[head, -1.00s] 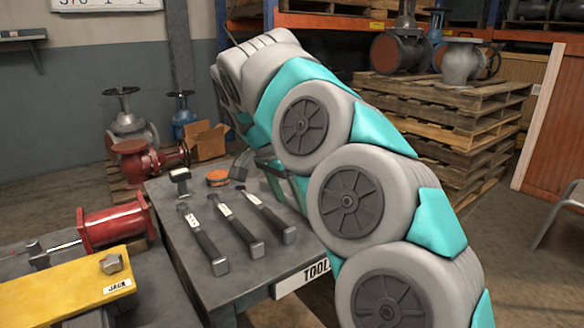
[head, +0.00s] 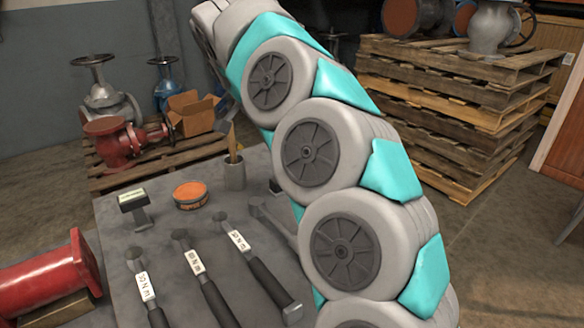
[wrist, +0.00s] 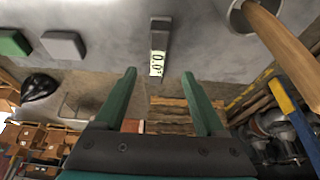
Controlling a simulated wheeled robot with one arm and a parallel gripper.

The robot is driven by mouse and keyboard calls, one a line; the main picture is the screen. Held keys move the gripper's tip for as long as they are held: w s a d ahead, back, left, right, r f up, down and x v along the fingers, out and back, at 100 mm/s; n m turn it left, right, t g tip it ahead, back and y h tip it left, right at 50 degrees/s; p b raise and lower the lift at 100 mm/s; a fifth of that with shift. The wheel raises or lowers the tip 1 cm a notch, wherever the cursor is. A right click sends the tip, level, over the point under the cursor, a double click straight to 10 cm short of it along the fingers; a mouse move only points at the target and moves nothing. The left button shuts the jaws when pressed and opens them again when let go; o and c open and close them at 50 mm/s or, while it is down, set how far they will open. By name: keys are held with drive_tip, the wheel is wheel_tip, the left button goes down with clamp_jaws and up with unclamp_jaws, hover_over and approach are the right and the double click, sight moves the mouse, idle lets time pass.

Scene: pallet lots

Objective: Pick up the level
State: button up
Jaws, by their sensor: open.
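The level shows in the wrist view as a narrow grey bar (wrist: 161,28) with a pale yellow-green display reading 0.0°. It lies on the grey tabletop, near its edge, beyond and between my fingertips, apart from both. My gripper (wrist: 163,77) has two teal fingers spread wide with nothing between them. In the head view my own arm crosses the right part of the table. It hides my gripper, and I cannot make out the level there.
A cup with a wooden handle (wrist: 236,17) stands right of the level; a grey block (wrist: 64,45) and green block (wrist: 13,43) lie left. Stacked pallets (head: 450,110) stand behind.

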drive_tip(key=shift+d+p+x, duration=0.15)
drive_tip(key=shift+p+x, duration=0.15)
drive_tip(key=shift+x, duration=1.55)
drive_tip(key=shift+d+p+x, duration=0.1)
drive_tip(key=shift+p+x, duration=0.15)
drive_tip(key=shift+x, duration=1.65)
drive_tip(key=shift+r, duration=0.1)
clamp_jaws()
